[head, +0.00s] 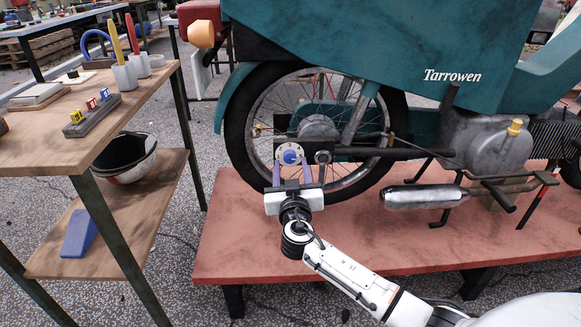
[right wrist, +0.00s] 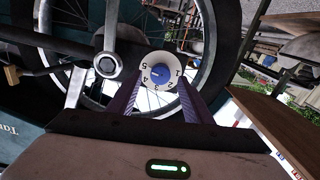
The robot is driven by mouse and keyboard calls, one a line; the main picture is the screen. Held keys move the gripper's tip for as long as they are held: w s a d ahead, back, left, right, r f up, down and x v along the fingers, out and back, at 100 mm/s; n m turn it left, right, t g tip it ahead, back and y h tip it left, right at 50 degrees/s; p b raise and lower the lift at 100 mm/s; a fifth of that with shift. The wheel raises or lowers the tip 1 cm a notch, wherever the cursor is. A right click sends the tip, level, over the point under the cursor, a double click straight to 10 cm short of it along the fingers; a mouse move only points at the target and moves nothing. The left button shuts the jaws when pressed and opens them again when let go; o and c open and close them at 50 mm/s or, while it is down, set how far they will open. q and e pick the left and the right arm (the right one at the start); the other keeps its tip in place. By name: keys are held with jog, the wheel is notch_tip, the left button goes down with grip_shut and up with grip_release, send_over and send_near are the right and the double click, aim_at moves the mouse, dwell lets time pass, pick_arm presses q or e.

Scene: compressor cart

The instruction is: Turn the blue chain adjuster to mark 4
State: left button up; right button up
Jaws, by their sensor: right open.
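The blue chain adjuster (head: 290,157) is a round blue knob on a white dial, low on the motorcycle's rear wheel. In the right wrist view the blue adjuster (right wrist: 158,73) faces the camera, with numbers 1 to 5 around it on the white dial. I cannot tell surely which number the knob points to. My right gripper (head: 291,170) is just in front of and below the dial. Its two fingers (right wrist: 157,92) are apart, one on each side of the dial's lower part, with nothing held. My left gripper is out of view.
The teal motorcycle (head: 360,40) stands on a reddish low platform (head: 240,245). A round bolt and bar (right wrist: 107,66) sit beside the dial. A silver exhaust (head: 425,196) is to the right. A wooden shelf table (head: 150,95) with tools stands left.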

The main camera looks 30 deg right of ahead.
jog(key=shift+x, duration=0.95)
jog(key=shift+c, duration=0.4)
jog(key=c, duration=1)
